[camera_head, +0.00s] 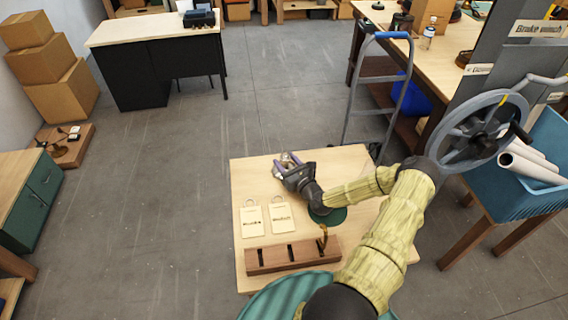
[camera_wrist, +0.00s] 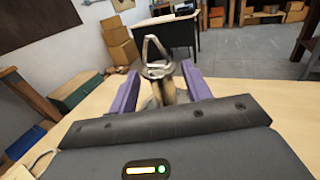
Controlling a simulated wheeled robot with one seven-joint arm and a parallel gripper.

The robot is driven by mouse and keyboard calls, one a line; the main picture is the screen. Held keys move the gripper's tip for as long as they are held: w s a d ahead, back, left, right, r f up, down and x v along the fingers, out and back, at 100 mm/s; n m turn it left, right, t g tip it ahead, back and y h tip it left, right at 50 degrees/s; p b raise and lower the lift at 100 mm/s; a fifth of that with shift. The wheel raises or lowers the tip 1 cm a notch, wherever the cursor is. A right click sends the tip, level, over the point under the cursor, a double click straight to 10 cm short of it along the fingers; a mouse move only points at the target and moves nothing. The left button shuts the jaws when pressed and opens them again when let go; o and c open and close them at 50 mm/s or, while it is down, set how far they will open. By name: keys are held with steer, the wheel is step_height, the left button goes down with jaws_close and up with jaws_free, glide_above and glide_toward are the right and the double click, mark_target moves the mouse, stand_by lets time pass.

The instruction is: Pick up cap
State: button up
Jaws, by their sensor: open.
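The cap appears to be the metallic piece with a triangular wire loop (camera_wrist: 157,70) in the wrist view. It stands upright near the tabletop's edge, between my two purple fingers. My gripper (camera_wrist: 160,90) is open, with one finger on each side of it; I cannot tell whether either finger touches it. In the head view my gripper (camera_head: 288,161) is low over the far left part of the wooden table (camera_head: 240,172). The cap is small and mostly hidden by the fingers there. Its lower part is hidden by my gripper body in the wrist view.
Two tags with rings, a left tag (camera_head: 252,222) and a right tag (camera_head: 282,218), lie on the table. A slotted wooden block (camera_head: 275,258) with a brass hook (camera_head: 322,239) is at the near edge. A green disc (camera_head: 332,217) lies under my arm.

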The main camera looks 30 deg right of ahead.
steer(key=shift+w, duration=0.55)
steer(key=shift+d, duration=0.15)
steer(key=shift+s, duration=0.1)
steer(key=shift+a+f, duration=0.1)
steer(key=shift+a, duration=0.1)
steer(key=shift+d, duration=0.1)
steer(key=c, duration=0.9)
